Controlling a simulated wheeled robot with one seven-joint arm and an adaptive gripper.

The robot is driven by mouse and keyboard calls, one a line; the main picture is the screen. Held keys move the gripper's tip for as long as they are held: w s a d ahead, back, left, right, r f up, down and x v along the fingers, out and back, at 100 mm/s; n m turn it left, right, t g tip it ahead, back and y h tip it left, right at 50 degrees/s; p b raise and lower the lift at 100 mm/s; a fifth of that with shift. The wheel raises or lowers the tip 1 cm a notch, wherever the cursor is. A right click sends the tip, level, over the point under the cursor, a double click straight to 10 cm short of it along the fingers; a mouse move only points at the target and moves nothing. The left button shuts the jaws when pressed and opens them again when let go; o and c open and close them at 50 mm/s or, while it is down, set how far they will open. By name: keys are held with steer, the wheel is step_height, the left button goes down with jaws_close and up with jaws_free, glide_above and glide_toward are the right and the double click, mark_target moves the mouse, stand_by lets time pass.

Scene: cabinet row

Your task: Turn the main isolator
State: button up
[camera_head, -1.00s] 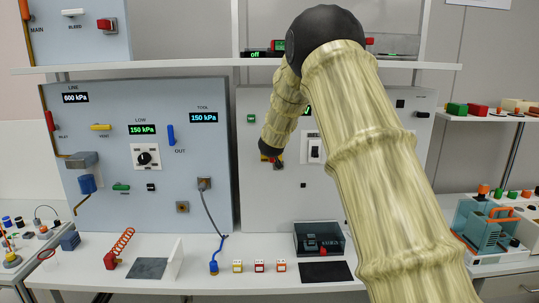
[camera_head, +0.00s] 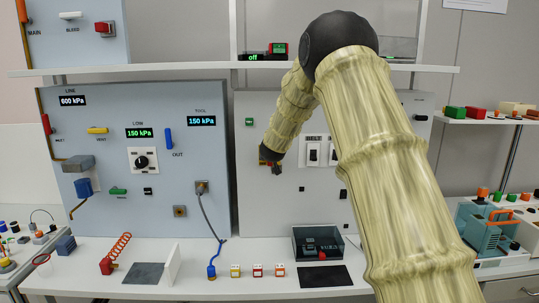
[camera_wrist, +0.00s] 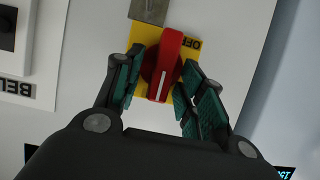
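The main isolator is a red rotary handle (camera_wrist: 164,66) with a white line, on a yellow plate (camera_wrist: 149,34) lettered "OFF" in the wrist view. My gripper (camera_wrist: 160,92) is in front of it, with one green-padded finger on each side of the red handle. The fingers are spread and I see no firm grip on it; any contact is hard to tell. In the head view my gripper (camera_head: 272,165) is at the grey panel (camera_head: 270,205), where it mostly hides the isolator.
A "BELT" switch (camera_head: 314,153) is right of my gripper on the same panel. Left stands a panel with gauges (camera_head: 140,220). A shelf (camera_head: 200,72) runs above. On the bench below are a dark box (camera_head: 318,242) and small coloured blocks (camera_head: 258,270).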

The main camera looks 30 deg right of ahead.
steer(key=shift+r, duration=0.25)
steer(key=v, duration=1.2)
steer(key=shift+f, duration=0.15)
steer(key=shift+d, duration=0.1)
